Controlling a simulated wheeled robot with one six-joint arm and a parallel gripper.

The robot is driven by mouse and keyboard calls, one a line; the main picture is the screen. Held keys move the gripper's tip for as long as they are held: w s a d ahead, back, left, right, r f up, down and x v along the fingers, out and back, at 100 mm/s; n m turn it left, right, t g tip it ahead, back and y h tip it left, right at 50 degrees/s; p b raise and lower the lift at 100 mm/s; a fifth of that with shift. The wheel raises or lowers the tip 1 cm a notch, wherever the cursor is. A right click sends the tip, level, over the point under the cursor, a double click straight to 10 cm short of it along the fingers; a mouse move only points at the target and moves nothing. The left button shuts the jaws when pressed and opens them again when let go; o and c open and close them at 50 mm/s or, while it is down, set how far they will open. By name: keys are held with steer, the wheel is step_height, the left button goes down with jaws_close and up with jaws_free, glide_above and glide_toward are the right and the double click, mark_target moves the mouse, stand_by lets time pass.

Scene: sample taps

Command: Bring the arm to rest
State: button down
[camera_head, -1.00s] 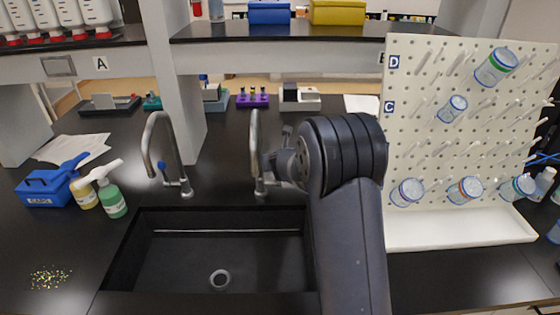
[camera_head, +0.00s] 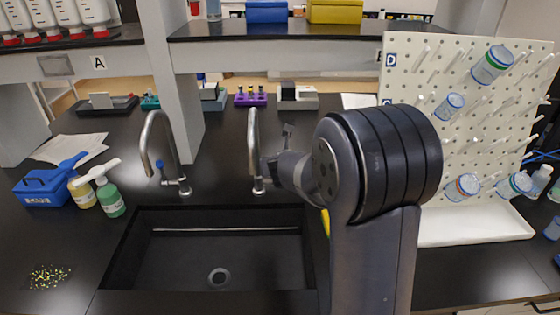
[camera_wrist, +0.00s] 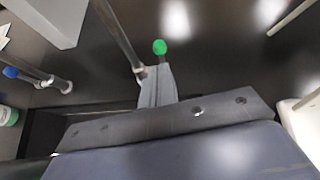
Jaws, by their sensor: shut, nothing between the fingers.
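My arm reaches up from the bottom of the head view, its large dark joint right of the sink. My gripper (camera_head: 268,168) is at the left end of the arm, beside or in front of the right tap (camera_head: 252,135); the exact gap cannot be told. In the wrist view my gripper's grey fingers (camera_wrist: 158,85) are together and empty. A green knob (camera_wrist: 159,46) shows just beyond them, near a metal tap pipe (camera_wrist: 118,35). The left tap (camera_head: 147,140), with a blue knob, stands apart from the gripper.
The black sink (camera_head: 130,250) lies in front of the taps. A pegboard (camera_head: 400,75) with labware stands close to the arm's right. Left are a blue carrier (camera_head: 40,190) and a green bottle (camera_head: 112,200). A yellow item (camera_head: 325,222) is partly hidden behind my arm.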

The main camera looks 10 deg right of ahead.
steer(key=x, duration=1)
steer(key=shift+w, duration=0.4)
steer(key=shift+r, duration=0.1)
